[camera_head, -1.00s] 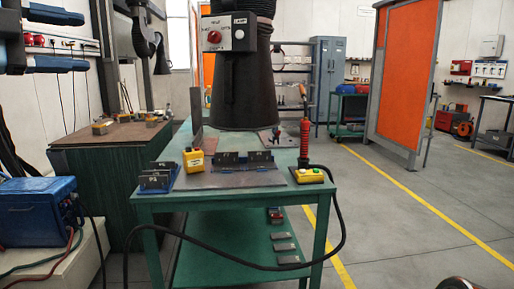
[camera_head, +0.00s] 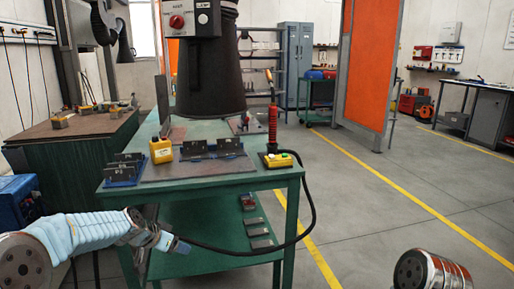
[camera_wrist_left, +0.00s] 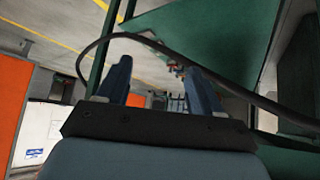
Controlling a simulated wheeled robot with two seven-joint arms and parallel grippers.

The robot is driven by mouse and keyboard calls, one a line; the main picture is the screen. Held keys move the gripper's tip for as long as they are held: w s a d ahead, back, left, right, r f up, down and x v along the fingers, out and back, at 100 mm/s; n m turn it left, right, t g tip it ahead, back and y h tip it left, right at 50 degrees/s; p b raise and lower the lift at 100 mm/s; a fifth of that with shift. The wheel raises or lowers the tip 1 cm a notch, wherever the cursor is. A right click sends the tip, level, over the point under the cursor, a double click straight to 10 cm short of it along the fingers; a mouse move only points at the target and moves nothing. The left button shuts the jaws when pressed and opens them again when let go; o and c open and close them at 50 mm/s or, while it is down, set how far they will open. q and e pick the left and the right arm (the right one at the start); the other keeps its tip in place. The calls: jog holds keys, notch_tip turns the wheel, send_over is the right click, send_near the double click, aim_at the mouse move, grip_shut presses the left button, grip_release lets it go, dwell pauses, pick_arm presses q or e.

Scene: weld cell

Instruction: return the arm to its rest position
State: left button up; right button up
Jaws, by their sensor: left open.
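My left arm (camera_head: 85,241) comes in low from the left in the head view. A part of my right arm (camera_head: 432,272) shows at the bottom right of the head view. My right gripper is out of view.
Open floor (camera_head: 390,215) lies right.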

pick_arm(q)
jog(key=s+d+f+n+g, duration=0.2)
jog(key=s+d+f, duration=0.2)
jog(key=s+f, duration=0.5)
jog(key=s+d+f+n+g, duration=0.25)
jog(key=s+f, duration=0.25)
jog(key=f, duration=0.8)
jog(key=s+d+f, duration=0.2)
jog(key=s+f, duration=0.1)
jog(key=s, duration=0.3)
jog(key=s+d+f+n+g, duration=0.1)
jog(key=s+d+f, duration=0.1)
jog(key=s, duration=0.5)
jog(key=s+d+f+n+g, duration=0.1)
jog(key=s+d+f, duration=0.2)
jog(key=s, duration=0.4)
jog(key=shift+s+d+f, duration=0.25)
jog(key=shift+d+f, duration=0.05)
jog(key=shift+d, duration=0.1)
jog(key=shift+n, duration=0.25)
jog(key=shift+c, duration=0.4)
